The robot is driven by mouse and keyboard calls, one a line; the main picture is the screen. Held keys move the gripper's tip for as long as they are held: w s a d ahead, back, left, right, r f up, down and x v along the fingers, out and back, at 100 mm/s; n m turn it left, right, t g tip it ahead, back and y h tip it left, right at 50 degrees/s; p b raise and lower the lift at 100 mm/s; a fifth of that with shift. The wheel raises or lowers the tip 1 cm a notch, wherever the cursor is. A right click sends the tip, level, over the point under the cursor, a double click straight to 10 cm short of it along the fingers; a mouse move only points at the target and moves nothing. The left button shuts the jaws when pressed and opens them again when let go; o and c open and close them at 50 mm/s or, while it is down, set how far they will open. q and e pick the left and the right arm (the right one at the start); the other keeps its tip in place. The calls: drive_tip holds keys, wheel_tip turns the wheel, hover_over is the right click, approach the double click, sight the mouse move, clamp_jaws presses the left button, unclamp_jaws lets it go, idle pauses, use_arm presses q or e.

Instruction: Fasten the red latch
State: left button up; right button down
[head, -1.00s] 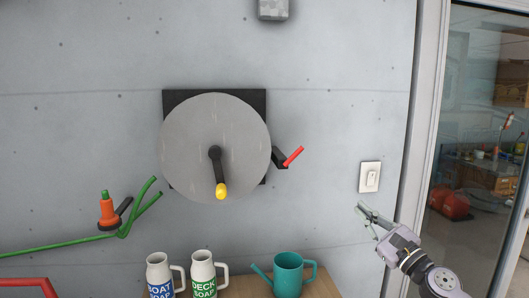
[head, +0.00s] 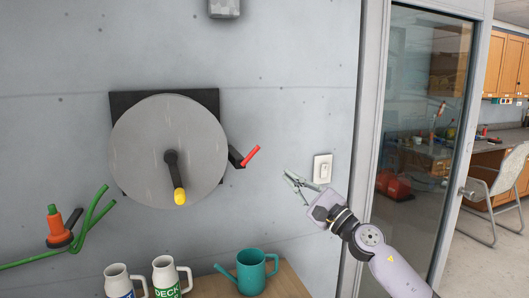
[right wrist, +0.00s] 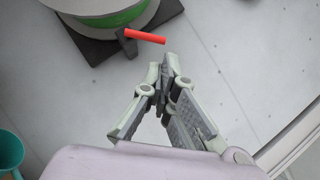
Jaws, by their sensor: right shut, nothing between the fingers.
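The red latch (head: 250,156) is a short red handle on a dark bracket at the right edge of the large grey disc (head: 140,152). The handle slants up to the right, away from the disc. In the right wrist view the red handle (right wrist: 145,36) lies just ahead of the fingertips, beside the reel. My right gripper (head: 288,175) is to the right of the latch and slightly lower, with a gap showing between them. Its fingertips (right wrist: 168,58) come together and hold nothing. My left gripper is in neither view.
A black crank with a yellow knob (head: 179,196) stands out from the disc. A light switch (head: 322,168) is close to the right of my right gripper. Below are a teal watering can (head: 252,274) and white mugs (head: 166,277). A glass door (head: 425,130) is at right.

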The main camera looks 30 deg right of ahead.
sight(258, 149)
drive_tip(key=p+x, duration=0.5)
drive_tip(key=x, duration=0.5)
drive_tip(key=shift+s, duration=0.1)
drive_tip(key=shift+w, duration=0.5)
